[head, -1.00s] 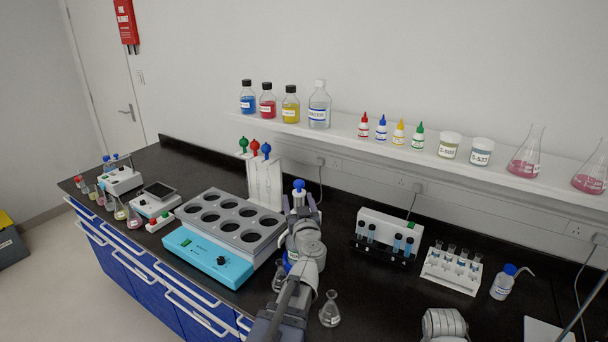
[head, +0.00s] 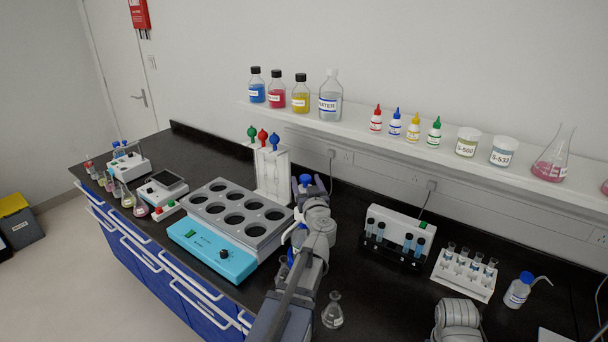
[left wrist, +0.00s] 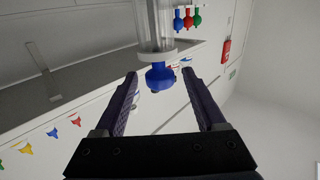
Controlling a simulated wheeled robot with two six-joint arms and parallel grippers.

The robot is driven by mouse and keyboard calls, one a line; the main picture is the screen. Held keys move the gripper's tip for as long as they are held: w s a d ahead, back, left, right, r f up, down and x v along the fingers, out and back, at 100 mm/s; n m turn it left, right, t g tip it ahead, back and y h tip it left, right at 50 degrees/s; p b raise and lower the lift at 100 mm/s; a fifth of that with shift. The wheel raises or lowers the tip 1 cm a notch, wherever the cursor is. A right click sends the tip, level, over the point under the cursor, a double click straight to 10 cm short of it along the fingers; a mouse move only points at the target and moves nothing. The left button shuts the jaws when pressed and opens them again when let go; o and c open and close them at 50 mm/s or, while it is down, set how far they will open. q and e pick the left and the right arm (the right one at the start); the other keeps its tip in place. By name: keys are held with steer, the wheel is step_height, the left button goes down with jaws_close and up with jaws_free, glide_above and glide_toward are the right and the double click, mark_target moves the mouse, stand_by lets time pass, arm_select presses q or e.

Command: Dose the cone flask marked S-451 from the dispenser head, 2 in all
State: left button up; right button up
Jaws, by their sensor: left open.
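The dispenser's blue knob (head: 305,180) stands up behind my left gripper (head: 311,188). In the left wrist view, the same blue knob (left wrist: 160,76) sits under a white collar and a clear cylinder, between the open fingers of my left gripper (left wrist: 159,82). I cannot tell whether a finger touches it. My left arm hides most of the dispenser's lower part. A clear cone flask (head: 332,312) stands on the bench right of my left forearm. Another small flask (head: 283,268) is partly hidden left of the arm. Their labels are too small to read. My right gripper is not in view.
A turquoise-fronted block with round wells (head: 212,250) stands left of my left arm. A pipette stand (head: 272,172) is behind it. A vial block (head: 398,240), tube rack (head: 464,272) and wash bottle (head: 518,290) stand to the right. The wall shelf (head: 350,121) holds bottles.

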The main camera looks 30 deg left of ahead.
arm_select(q)
steer(key=x, duration=0.4)
steer(key=shift+w+a, duration=0.25)
steer(key=shift+w, duration=0.1)
jaws_close()
stand_by(1.1)
